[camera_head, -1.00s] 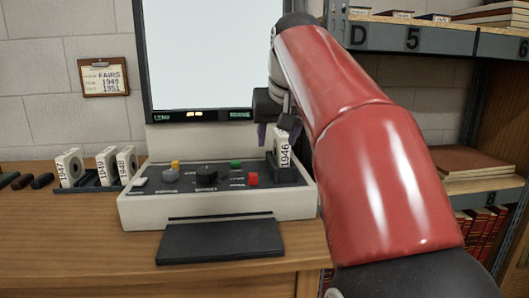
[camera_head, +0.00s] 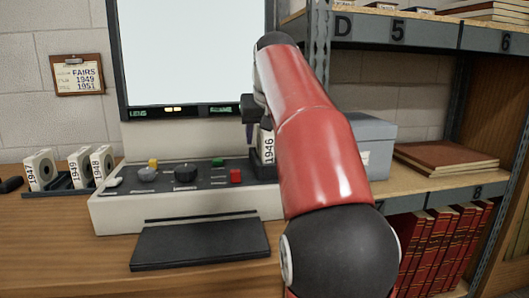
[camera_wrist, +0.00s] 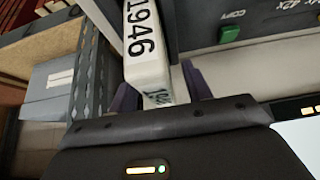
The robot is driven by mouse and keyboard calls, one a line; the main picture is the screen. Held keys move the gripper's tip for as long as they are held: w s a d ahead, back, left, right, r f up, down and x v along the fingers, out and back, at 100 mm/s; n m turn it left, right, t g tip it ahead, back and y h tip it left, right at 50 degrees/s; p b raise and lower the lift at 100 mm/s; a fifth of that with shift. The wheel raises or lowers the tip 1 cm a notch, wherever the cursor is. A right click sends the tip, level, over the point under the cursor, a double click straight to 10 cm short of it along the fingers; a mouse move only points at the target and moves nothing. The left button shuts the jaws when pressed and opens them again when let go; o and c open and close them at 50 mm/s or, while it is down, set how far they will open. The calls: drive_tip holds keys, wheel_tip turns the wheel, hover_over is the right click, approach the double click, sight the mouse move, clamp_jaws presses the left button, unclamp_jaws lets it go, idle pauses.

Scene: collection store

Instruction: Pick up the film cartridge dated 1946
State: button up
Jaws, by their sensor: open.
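The film cartridge marked 1946 (camera_head: 268,149) is a white block with black digits. It stands in the slot area at the right end of the console (camera_head: 130,215), partly hidden behind my arm. In the wrist view the cartridge (camera_wrist: 147,50) shows its 1946 side and its end. My gripper (camera_wrist: 160,82) is open, with one dark purple finger on each side of the cartridge's near end. Gaps show beside the cartridge, so I cannot see firm contact. In the head view my gripper (camera_head: 256,128) is at the cartridge's top, mostly hidden by my red arm.
Cartridges marked 1947 (camera_head: 39,171), 1949 (camera_head: 79,167) and 1948 (camera_head: 102,162) stand in a dark rack at the left. A screen (camera_head: 190,50) rises behind the console. A grey box (camera_head: 372,145) and metal shelving (camera_head: 400,32) are at the right.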

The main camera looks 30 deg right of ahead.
drive_tip(key=shift+f, duration=0.1)
drive_tip(key=shift+c, duration=0.4)
clamp_jaws()
